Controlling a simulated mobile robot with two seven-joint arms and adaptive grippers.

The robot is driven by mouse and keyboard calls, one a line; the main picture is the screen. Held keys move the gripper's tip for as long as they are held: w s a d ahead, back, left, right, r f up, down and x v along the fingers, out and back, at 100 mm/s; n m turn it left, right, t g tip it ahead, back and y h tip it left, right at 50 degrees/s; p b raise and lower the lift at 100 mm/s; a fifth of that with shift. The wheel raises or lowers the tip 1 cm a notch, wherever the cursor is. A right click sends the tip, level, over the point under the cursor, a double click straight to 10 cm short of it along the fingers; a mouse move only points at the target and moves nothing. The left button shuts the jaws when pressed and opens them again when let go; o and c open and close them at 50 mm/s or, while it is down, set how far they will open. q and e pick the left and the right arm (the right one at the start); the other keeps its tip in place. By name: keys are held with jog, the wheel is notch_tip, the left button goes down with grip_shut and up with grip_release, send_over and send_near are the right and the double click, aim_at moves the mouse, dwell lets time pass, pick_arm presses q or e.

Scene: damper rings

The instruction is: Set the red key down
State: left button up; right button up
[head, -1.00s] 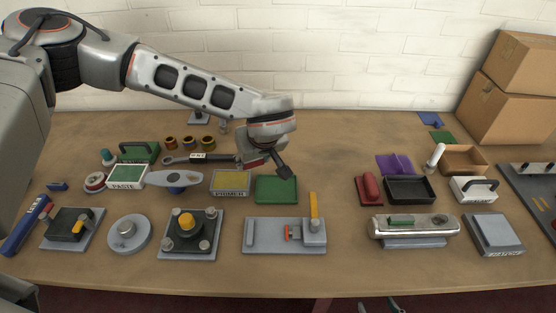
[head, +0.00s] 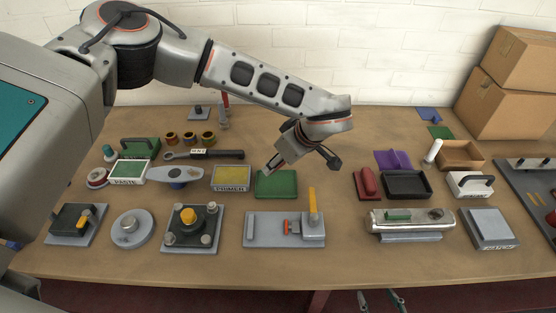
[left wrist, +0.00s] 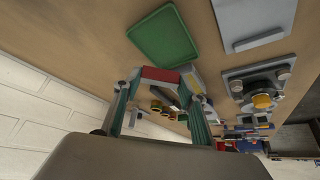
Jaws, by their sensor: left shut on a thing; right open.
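My left gripper (head: 285,160) hangs over the back of the green tray (head: 277,185), pointing down to the left. In the left wrist view its fingers (left wrist: 160,82) are shut on the red key (left wrist: 160,74), which shows as a red block with pale grey ends. In the head view the key is mostly hidden by the gripper. The green tray also shows in the left wrist view (left wrist: 163,38), with nothing on it. I cannot tell the height of the key above the bench. My right gripper (head: 381,301) is open and empty at the bottom edge of the head view.
Left of the tray lie a PRIMER box (head: 231,178), a wrench (head: 205,154) and several small rings. A grey fixture with a yellow lever (head: 285,229) stands in front. A red holder (head: 367,183) and a black tray (head: 407,186) stand to the right. Bare bench lies between.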

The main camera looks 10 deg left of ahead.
pick_arm(q)
jog(key=shift+f+b, duration=0.9)
jog(key=shift+f, duration=0.6)
jog(key=shift+f+b, duration=0.5)
jog(key=shift+f, duration=0.5)
jog(key=shift+f, duration=0.15)
jog(key=shift+f, duration=0.2)
jog(key=shift+f+b, duration=0.35)
jog(key=shift+f, duration=0.05)
jog(key=shift+f, duration=0.25)
